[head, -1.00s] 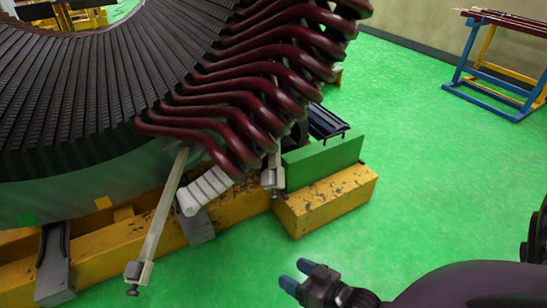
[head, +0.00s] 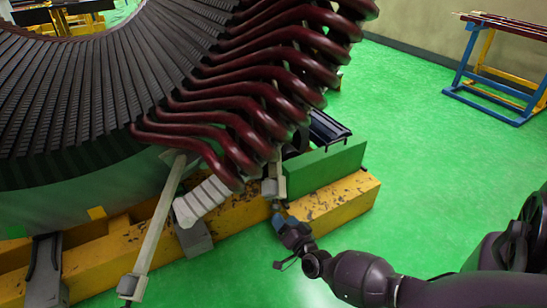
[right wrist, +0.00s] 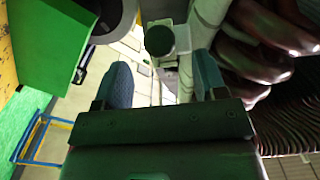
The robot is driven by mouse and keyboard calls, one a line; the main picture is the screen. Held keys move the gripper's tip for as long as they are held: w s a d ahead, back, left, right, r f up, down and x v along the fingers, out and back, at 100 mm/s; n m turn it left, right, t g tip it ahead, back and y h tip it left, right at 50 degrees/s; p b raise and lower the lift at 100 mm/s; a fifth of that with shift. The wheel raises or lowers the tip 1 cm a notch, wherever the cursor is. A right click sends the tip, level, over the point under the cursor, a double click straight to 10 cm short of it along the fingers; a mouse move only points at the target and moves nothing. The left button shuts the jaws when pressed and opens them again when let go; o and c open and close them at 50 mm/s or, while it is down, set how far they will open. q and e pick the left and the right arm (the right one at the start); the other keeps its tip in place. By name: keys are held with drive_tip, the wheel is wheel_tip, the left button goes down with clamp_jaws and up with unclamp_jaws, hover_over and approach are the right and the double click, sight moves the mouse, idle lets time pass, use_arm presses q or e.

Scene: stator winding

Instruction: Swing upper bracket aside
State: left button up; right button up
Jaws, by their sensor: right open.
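The upper bracket (head: 274,186) is a pale grey metal piece with a blocky end, beside the tips of the dark red coils (head: 235,120). My right gripper (head: 281,219) is just below that end in the head view. In the right wrist view my right gripper (right wrist: 163,72) has its two teal fingers spread. The bracket's end (right wrist: 181,38), with a dark round knob (right wrist: 159,41), lies ahead, between the fingers in the picture. I cannot tell whether they touch it. My left gripper is not in view.
A long pale bar (head: 157,225) slants down at the left. The stator (head: 75,90) stands on a chipped yellow base (head: 340,200) with a green block (head: 326,168). A blue and yellow rack (head: 470,55) stands at the back right. Green floor (head: 400,150) is clear between.

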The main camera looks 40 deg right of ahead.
sight(275, 208)
drive_tip(key=b+x, duration=0.1)
drive_tip(key=x, duration=0.4)
drive_tip(key=shift+w+f, duration=0.1)
drive_tip(key=shift+f, duration=0.1)
drive_tip(key=shift+w+d+r, duration=0.15)
drive_tip(key=shift+w+d, duration=0.05)
drive_tip(key=shift+w, duration=0.45)
